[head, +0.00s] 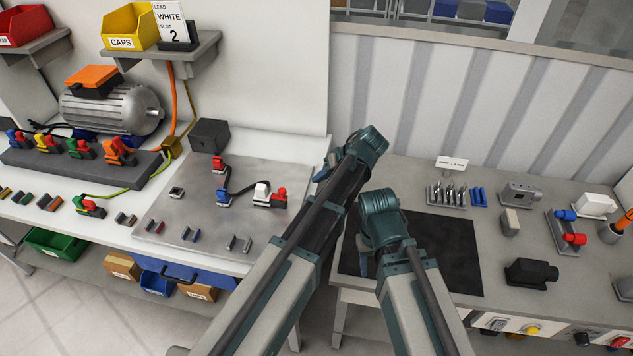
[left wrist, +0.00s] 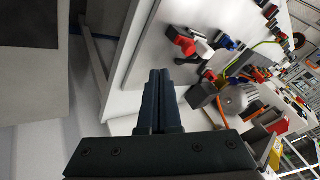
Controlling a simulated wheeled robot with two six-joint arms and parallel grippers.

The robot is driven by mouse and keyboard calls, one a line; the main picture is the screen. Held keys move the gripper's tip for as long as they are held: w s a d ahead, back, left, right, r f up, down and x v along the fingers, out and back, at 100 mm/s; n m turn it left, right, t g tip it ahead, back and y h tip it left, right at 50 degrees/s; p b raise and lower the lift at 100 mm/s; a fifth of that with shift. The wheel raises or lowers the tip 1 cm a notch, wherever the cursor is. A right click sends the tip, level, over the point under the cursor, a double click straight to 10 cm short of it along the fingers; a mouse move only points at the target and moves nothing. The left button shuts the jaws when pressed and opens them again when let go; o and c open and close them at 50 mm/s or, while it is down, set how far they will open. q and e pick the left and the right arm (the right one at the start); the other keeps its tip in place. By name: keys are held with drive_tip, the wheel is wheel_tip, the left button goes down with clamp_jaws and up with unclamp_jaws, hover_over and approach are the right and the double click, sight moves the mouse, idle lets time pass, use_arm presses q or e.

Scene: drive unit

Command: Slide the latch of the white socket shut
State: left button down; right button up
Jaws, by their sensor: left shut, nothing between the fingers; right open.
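The white socket (head: 262,188) sits on the grey plate in the head view, with a red latch (head: 281,191) at its right side and dark parts beneath. The white socket (left wrist: 204,49) and its red latch (left wrist: 184,43) also show beyond the fingertips in the left wrist view. Whether the latch is fully shut is too small to tell. My left gripper (left wrist: 160,73) is shut and empty, apart from the socket; in the head view the left gripper (head: 322,174) is right of it, partly hidden by my arm. My right gripper (head: 362,264) is open over the black mat.
Red (head: 218,163) and blue (head: 223,197) connectors with a dark cable stand left of the socket on the grey plate (head: 180,205). Small holders lie along its front. A dark box (head: 209,135) stands behind. The right bench holds a black mat (head: 450,255) and several tools.

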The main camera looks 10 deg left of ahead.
use_arm(q)
drive_tip(key=b+x, duration=0.1)
drive_tip(key=x, duration=0.2)
drive_tip(key=a+b+x, duration=0.1)
drive_tip(key=b+x, duration=0.1)
drive_tip(key=s+r+b+x, duration=0.1)
drive_tip(key=b+x, duration=0.1)
drive_tip(key=x, duration=0.1)
drive_tip(key=shift+a+f, duration=0.3)
drive_tip(key=shift+a, duration=0.15)
drive_tip(key=shift+s+a, duration=0.15)
drive_tip(key=shift+a, duration=0.6)
drive_tip(key=shift+a, duration=0.95)
drive_tip(key=shift+d, duration=0.1)
